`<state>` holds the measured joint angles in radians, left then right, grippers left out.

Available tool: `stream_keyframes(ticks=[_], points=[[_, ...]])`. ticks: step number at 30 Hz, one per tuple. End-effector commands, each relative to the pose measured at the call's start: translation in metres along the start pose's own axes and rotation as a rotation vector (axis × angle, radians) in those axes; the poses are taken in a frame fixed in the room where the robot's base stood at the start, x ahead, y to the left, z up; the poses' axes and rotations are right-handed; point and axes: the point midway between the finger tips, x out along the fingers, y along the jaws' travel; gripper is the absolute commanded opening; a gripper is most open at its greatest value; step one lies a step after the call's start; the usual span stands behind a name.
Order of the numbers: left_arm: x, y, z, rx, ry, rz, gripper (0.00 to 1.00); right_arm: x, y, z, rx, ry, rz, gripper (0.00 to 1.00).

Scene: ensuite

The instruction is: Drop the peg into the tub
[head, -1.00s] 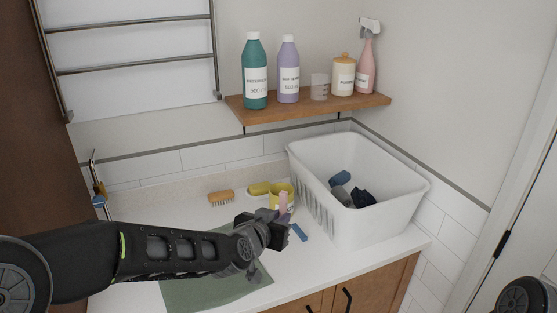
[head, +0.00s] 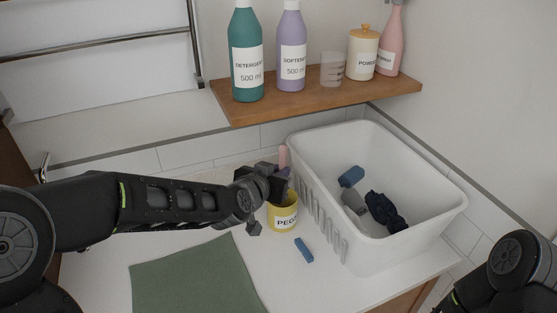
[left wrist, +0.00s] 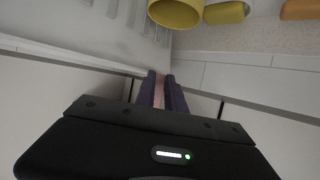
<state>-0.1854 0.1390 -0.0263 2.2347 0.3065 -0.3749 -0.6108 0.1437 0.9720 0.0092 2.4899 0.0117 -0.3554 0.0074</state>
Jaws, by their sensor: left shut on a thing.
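My left gripper (head: 281,178) is shut on a pink peg (head: 283,156), which stands up from between its fingers. In the left wrist view the peg (left wrist: 158,92) shows between the two purple fingers. The yellow tub (head: 283,217), labelled as for pegs, stands on the counter. In the head view the gripper overlaps the tub's back-left rim and the peg appears above it. In the left wrist view the tub (left wrist: 176,13) is at the top, apart from the fingers. A blue peg (head: 304,250) lies on the counter in front of the tub. My right gripper is out of view.
A white laundry basket (head: 342,228) holding blue, grey and dark items stands right of the tub. A wooden shelf (head: 300,98) with bottles and jars hangs above. A green cloth (head: 195,280) lies on the counter at front left. A yellow item (left wrist: 226,12) shows beside the tub.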

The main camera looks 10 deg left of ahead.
Motion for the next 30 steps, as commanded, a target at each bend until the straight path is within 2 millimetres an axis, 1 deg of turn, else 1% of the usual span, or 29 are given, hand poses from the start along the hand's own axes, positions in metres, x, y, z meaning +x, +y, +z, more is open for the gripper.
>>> stream_keyframes(ticks=[11,17,23,30], points=[[0.000,0.000,0.000,0.000,0.000,0.000,0.00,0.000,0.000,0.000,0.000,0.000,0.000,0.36],[0.002,0.000,0.005,0.000,0.000,0.000,0.00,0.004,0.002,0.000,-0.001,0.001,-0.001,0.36],[0.009,0.000,0.020,0.000,0.000,0.000,0.00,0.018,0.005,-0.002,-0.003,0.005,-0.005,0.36],[0.020,0.000,0.048,0.000,0.000,0.000,0.00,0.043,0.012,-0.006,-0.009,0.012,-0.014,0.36]])
